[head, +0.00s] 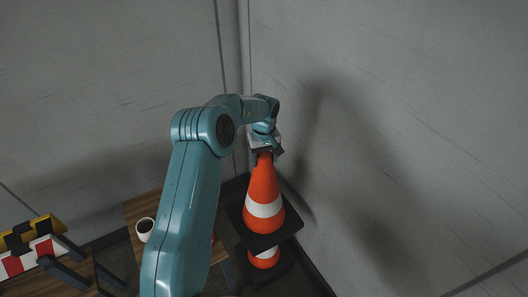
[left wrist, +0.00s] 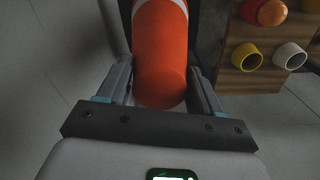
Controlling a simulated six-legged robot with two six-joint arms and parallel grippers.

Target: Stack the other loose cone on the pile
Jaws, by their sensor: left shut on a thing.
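An orange cone (head: 263,187) with a white band and a square black base hangs upright below my left gripper (head: 264,148). The gripper is shut on its narrow top. In the left wrist view the cone's orange top (left wrist: 160,65) sits between the two fingers of the left gripper (left wrist: 163,88). Another orange and white cone (head: 265,261) with a black base shows directly under the held cone's base, mostly hidden by it. I cannot tell whether the two cones touch. My right gripper is not in view.
A wooden table (head: 146,203) carries a white cup (head: 145,227). In the left wrist view a yellow cup (left wrist: 246,57) and a red-orange round thing (left wrist: 271,12) also show there. Striped barrier boards (head: 32,255) stand at the left. Grey walls close in behind and at the right.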

